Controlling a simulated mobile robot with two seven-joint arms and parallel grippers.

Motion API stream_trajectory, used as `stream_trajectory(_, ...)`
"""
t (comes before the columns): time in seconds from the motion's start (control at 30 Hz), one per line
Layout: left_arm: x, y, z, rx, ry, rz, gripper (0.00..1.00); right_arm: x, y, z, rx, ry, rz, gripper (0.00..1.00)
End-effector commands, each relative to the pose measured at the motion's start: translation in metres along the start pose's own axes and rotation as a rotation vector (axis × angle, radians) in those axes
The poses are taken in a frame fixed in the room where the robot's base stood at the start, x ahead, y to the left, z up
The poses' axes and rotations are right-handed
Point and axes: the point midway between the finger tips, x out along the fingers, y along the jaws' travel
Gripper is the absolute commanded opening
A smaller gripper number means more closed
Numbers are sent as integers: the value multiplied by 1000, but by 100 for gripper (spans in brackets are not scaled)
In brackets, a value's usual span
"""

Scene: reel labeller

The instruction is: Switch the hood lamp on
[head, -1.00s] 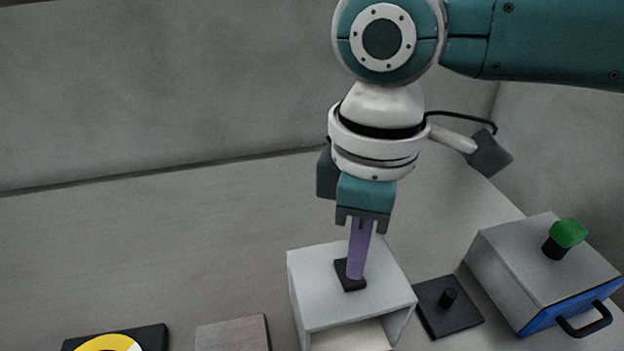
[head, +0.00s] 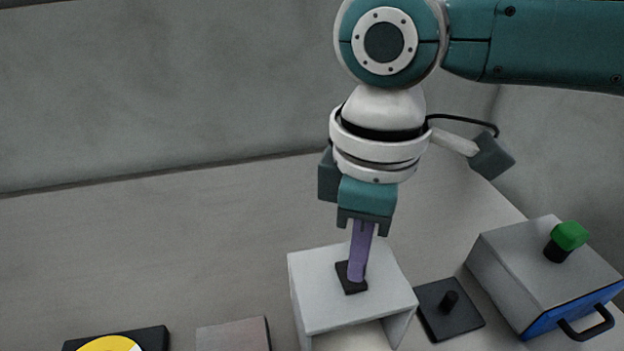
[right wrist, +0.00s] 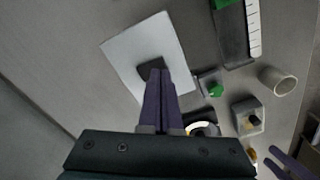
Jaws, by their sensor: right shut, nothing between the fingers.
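The hood (head: 315,308) is a pale grey box with an open front, at the lower middle of the head view. A small black switch plate (head: 343,268) sits on its top. My right gripper (head: 356,280) points down with its purple fingers shut and empty, the tips at the black plate. They hide part of it, and I cannot tell whether they press on it. The right wrist view shows the hood top (right wrist: 125,50), the plate (right wrist: 145,72) and the shut fingers too. Two purple fingers, apparently my left gripper (right wrist: 285,165), show at its lower right corner.
Right of the hood lies a black plate with a peg (head: 437,322). Beyond it stands a grey box with a blue front (head: 510,275) and a green knob (head: 569,235). A pinkish block (head: 233,336) and a yellow reel (head: 105,345) are at left. The back is clear.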

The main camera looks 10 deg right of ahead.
Motion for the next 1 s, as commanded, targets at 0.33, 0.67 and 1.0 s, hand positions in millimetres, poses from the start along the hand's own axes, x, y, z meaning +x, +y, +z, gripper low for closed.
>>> stream_trajectory(0.33,0,-1,0,5,-1,-4,50,0,0,0,0,0,0,0)
stream_trajectory(0.67,3,-1,1,4,-1,-4,50,5,0,0,0,0,0,0)
stream_trajectory(1.0,6,1,2,-3,1,2,50,10,0,0,0,0,0,0)
